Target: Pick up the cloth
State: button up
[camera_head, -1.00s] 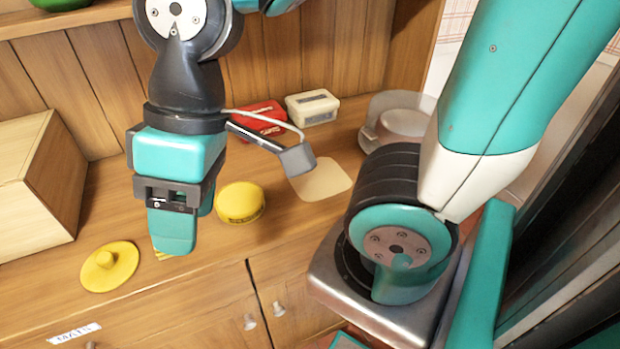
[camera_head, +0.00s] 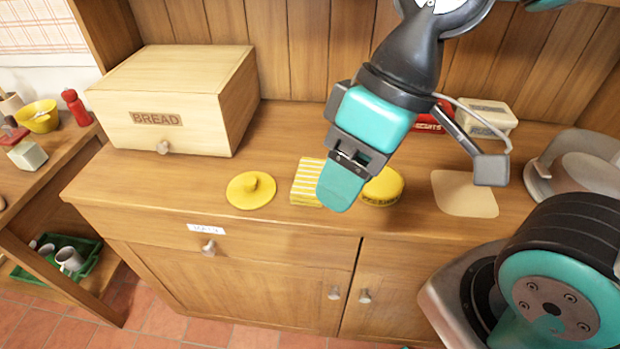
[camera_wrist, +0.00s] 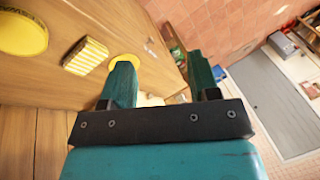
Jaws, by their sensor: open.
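The cloth (camera_head: 306,184) is a folded, yellow-and-white striped piece lying flat on the wooden cabinet top, near its front edge. It lies between a yellow lid with a knob (camera_head: 251,189) and a round yellow tin (camera_head: 384,187). In the head view my gripper (camera_head: 340,190) hangs in front of the cloth's right side and hides part of it. In the wrist view my gripper (camera_wrist: 163,78) is open and empty, its two fingers apart. There the cloth (camera_wrist: 86,56) lies left of the fingers, not between them.
A wooden bread box (camera_head: 180,105) stands at the back left. A white box (camera_head: 487,117), a red tin (camera_head: 432,121), a beige board (camera_head: 465,193) and a grey appliance (camera_head: 582,165) stand to the right. A lower side table (camera_head: 60,150) is at the left.

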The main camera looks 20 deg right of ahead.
aim_at(302, 192)
jog(key=u, duration=0.3)
jog(key=k, duration=1.15)
jog(key=u, duration=0.9)
jog(key=i, duration=0.7)
jog(key=z, duration=0.75)
jog(key=i, duration=0.75)
jog(key=z, duration=0.85)
